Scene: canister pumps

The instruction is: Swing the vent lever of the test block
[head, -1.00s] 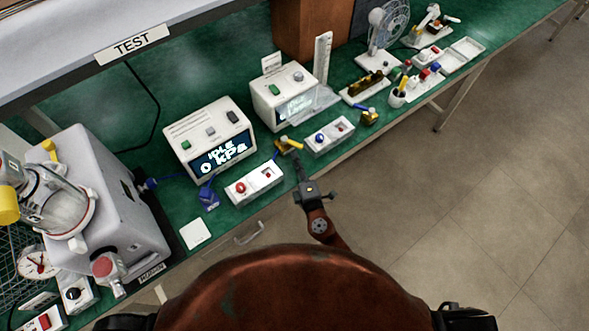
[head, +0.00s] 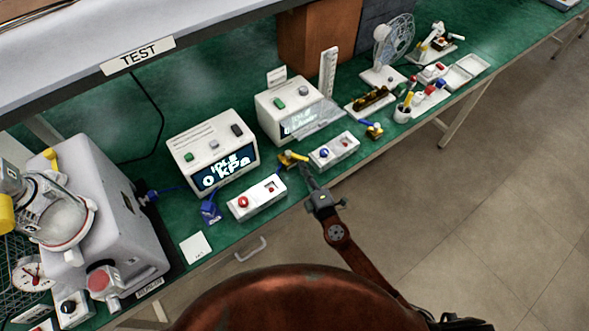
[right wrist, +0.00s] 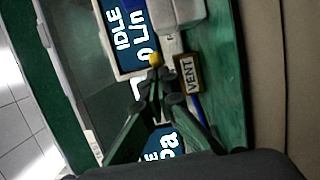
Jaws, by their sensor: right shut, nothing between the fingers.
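The test block (head: 284,163) is a small brass-coloured block with a yellow lever (head: 298,158), at the bench's front edge between two white switch boxes. In the right wrist view its VENT plate (right wrist: 187,75) lies just right of the fingertips, and the lever's yellow tip (right wrist: 155,59) shows just beyond them. My right gripper (head: 304,170) is shut and empty, its fingertips close beside the lever; I cannot tell whether they touch. The fingers also show in the right wrist view (right wrist: 157,80). My left gripper is not in view.
A gauge box (head: 212,157) reading IDLE 0 kPa and a second display box (head: 288,108) stand behind. White switch boxes (head: 257,197) (head: 334,150) flank the block. A blue block (head: 210,208) sits left, another brass block (head: 373,131) right. Floor in front is clear.

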